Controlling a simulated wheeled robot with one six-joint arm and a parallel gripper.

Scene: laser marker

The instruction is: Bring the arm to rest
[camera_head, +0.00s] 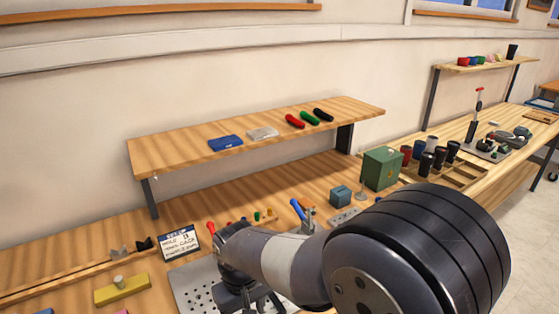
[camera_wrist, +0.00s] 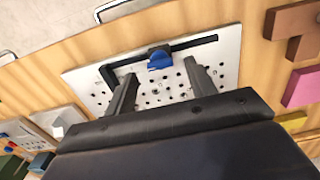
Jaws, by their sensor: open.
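My arm reaches from the right foreground of the head view out over the workbench and bends down over a perforated metal plate (camera_head: 188,284). My gripper (camera_wrist: 161,72) points at the same plate (camera_wrist: 227,75) in the wrist view, its two fingers apart. A small blue-and-black piece (camera_wrist: 160,60) shows between and beyond the fingertips, beside black bars on the plate. I cannot tell how high the fingers are above the plate. In the head view my forearm hides part of the plate and bench.
A raised shelf (camera_head: 175,145) holds blue, clear, red, green and black items. A green box (camera_head: 381,168) and several dark cups stand right. The shelf overhangs the bench behind my arm.

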